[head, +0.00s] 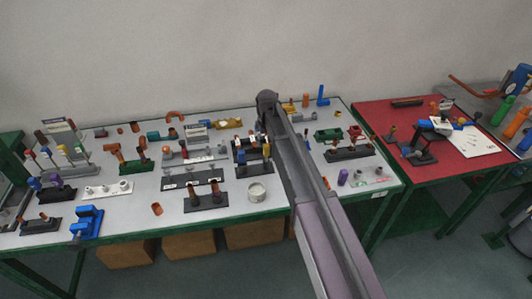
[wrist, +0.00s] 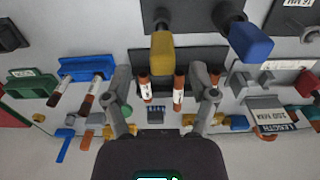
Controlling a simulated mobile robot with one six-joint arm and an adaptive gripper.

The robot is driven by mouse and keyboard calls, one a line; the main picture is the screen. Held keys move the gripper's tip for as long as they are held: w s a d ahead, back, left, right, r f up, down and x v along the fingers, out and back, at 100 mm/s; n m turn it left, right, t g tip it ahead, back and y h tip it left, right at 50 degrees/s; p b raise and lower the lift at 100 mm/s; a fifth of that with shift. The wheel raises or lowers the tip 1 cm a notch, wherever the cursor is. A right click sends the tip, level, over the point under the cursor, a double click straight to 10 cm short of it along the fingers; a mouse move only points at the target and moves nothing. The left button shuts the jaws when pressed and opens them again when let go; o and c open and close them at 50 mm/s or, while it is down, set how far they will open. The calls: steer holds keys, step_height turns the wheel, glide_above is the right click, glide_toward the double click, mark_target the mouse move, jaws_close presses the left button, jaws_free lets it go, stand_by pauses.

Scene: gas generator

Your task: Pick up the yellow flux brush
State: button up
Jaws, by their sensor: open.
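The yellow flux brush (wrist: 163,54) shows as a yellow handle end in the wrist view, at upper centre, with a dark grey stand behind it. In the head view its yellow handle (head: 266,151) stands upright at the right of a small dark holder (head: 252,170), left of my arm. A blue-handled one (wrist: 249,42) stands beside it. My gripper (wrist: 162,74) is open in the wrist view, and its fingers are apart with nothing held. The brush appears just beyond the fingertips, near the line between them. My gripper is hidden or unclear in the head view.
Two brown-and-white sticks (wrist: 179,92) show between the fingers in the wrist view; their depth is unclear.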

mark_target(266, 151)
steer(key=shift+f, duration=0.1)
steer(key=shift+a+f+b, duration=0.15)
steer(key=shift+f+b, duration=2.4)
steer(key=shift+b, duration=0.05)
jaws_close()
